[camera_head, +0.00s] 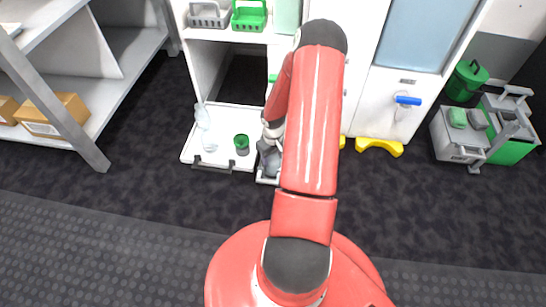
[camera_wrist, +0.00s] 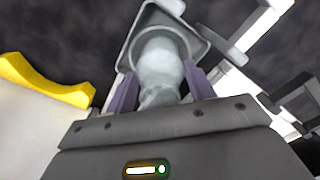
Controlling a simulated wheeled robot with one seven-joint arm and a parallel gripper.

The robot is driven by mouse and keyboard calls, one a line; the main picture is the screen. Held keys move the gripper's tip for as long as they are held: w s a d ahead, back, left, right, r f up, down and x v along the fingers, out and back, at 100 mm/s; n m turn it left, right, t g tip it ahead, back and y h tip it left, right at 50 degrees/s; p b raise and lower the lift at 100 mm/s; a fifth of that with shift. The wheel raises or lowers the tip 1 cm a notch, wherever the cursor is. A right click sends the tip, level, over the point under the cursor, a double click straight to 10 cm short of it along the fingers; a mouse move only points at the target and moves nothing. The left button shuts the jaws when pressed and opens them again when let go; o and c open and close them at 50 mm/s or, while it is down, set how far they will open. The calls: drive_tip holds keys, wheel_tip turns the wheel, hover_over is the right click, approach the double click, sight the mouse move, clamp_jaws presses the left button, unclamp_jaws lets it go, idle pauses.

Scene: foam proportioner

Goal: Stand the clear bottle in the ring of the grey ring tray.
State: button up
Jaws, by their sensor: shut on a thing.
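My gripper (camera_wrist: 161,92) has its two purple fingers shut on a pale, see-through bottle (camera_wrist: 160,62), the clear bottle. In the wrist view, the grey ring tray (camera_wrist: 133,42) lies directly behind the bottle, with a round ring shape around the bottle's far end. I cannot tell whether the bottle's base touches the tray floor. In the head view, my arm covers most of the gripper and the held bottle; a rim of the tray (camera_head: 266,181) shows below the wrist at the right end of the white open shelf.
Another clear bottle-like thing (camera_head: 203,117) and a green cup (camera_head: 241,145) stand on the white pull-out shelf (camera_head: 222,125), left of my wrist. Green and grey baskets (camera_head: 249,15) sit above. A yellow piece (camera_head: 379,147) lies right. Dark floor in front is clear.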

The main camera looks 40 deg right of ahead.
drive_tip(key=shift+f, duration=0.3)
drive_tip(key=o, duration=1)
drive_tip(key=shift+c, duration=0.2)
drive_tip(key=shift+r, duration=0.15)
